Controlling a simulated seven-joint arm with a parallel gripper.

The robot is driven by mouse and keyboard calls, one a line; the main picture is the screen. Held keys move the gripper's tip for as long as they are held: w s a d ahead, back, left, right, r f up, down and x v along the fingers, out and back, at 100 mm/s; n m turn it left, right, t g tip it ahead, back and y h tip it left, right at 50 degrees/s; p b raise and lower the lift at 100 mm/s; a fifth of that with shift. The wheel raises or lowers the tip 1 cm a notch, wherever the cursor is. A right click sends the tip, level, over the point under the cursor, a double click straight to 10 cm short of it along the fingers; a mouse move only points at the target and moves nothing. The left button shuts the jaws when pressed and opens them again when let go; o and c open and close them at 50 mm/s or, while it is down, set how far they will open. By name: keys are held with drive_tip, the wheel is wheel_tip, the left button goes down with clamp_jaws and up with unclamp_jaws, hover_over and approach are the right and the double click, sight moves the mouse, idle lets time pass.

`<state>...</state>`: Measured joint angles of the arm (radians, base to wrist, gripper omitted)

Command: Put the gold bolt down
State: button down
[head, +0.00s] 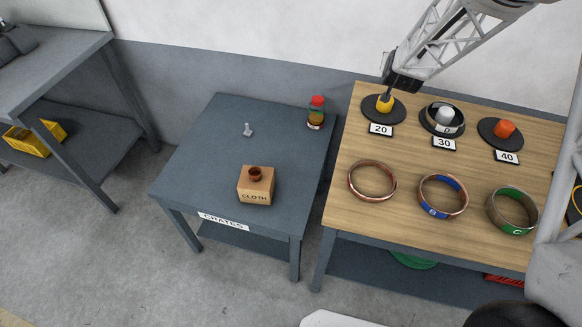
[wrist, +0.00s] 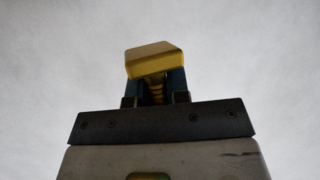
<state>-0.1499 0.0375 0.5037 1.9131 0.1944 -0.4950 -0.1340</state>
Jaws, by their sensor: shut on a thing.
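The gold bolt (wrist: 153,60) is in the jaws of my gripper (wrist: 154,92) in the wrist view. Its faceted head stands beyond the fingertips and its threaded shank shows between the fingers. Behind it is only plain pale grey. In the head view my gripper (head: 389,97) is over the black disc marked 20 (head: 371,113), at the back left of the wooden-topped table. A yellow piece (head: 384,104) shows there beside the fingers; I cannot tell the bolt apart from it in that view.
White (head: 445,113) and orange (head: 505,128) posts stand on discs at right. Several coil rings, including a copper one (head: 372,180), lie in front on the table (head: 345,210). The grey table (head: 200,165) holds a silver bolt (head: 248,130), a cloth box (head: 256,188) and a red-capped jar (head: 316,112).

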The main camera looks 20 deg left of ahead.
drive_tip(key=s+a+f, duration=0.7)
drive_tip(key=a+f, duration=0.2)
drive_tip(key=a, duration=0.2)
hover_over(292, 212)
wheel_tip(292, 212, down, 18)
drive_tip(key=shift+n+y, duration=0.4)
drive_tip(key=shift+w+f, duration=0.1)
drive_tip(key=shift+f, duration=0.1)
drive_tip(key=shift+f, duration=2.8)
drive_tip(key=shift+f, duration=0.15)
drive_tip(key=shift+f, duration=1.75)
drive_tip(key=shift+f, duration=0.15)
